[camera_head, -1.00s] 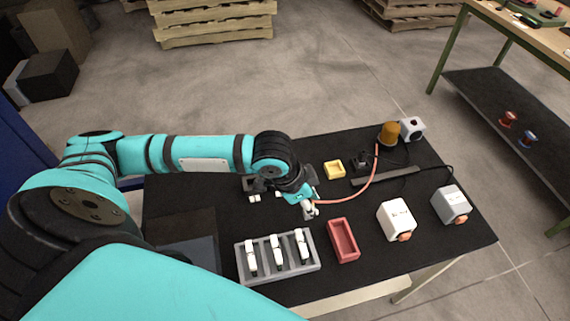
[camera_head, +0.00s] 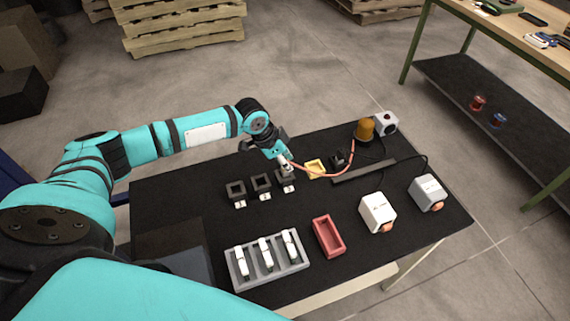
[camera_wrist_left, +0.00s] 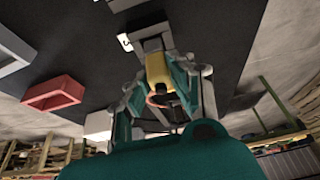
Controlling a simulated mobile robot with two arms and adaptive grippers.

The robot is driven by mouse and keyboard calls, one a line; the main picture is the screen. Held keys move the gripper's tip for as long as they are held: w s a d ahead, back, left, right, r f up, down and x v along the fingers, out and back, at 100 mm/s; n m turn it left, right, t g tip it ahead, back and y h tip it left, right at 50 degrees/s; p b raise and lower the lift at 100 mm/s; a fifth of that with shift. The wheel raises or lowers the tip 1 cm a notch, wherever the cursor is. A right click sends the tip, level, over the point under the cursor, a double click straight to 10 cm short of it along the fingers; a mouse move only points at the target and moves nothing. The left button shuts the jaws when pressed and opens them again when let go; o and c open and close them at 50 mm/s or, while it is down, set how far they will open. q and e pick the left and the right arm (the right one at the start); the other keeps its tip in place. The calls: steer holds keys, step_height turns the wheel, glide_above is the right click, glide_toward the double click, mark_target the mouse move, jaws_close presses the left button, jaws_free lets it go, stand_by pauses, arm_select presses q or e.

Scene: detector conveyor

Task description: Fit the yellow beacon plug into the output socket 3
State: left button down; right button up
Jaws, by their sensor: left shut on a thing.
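My left gripper (camera_head: 285,164) is at the rightmost of three dark sockets (camera_head: 286,185) with white labels. The other two sockets (camera_head: 262,185) (camera_head: 236,190) stand to its left, empty on top. In the left wrist view the gripper (camera_wrist_left: 160,84) is shut on the yellow plug (camera_wrist_left: 158,70), whose far end points at a grey-black socket (camera_wrist_left: 153,36). I cannot tell whether the plug is in the socket or just above it. A pinkish cable (camera_head: 330,174) runs from the gripper to the amber beacon (camera_head: 365,129). My right gripper is not in view.
White and grey boxes (camera_head: 378,210) (camera_head: 428,191) stand on the right. A dark bar (camera_head: 365,171) lies behind the red tray.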

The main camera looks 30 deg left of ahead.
arm_select(q)
step_height(320, 180, down, 2)
steer(key=shift+s, duration=0.15)
steer(key=shift+f, duration=0.25)
steer(key=c, duration=1.2)
jaws_free()
steer(key=shift+o, duration=0.2)
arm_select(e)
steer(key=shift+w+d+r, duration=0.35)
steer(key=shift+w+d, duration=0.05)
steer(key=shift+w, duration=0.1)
arm_select(q)
steer(key=b+v, duration=0.1)
steer(key=v, duration=1.1)
steer(key=shift+b, duration=0.35)
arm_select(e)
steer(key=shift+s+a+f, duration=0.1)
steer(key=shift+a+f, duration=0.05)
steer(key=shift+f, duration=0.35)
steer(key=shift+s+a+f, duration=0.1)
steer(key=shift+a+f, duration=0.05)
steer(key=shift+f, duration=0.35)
arm_select(q)
steer(key=shift+a+r, duration=0.1)
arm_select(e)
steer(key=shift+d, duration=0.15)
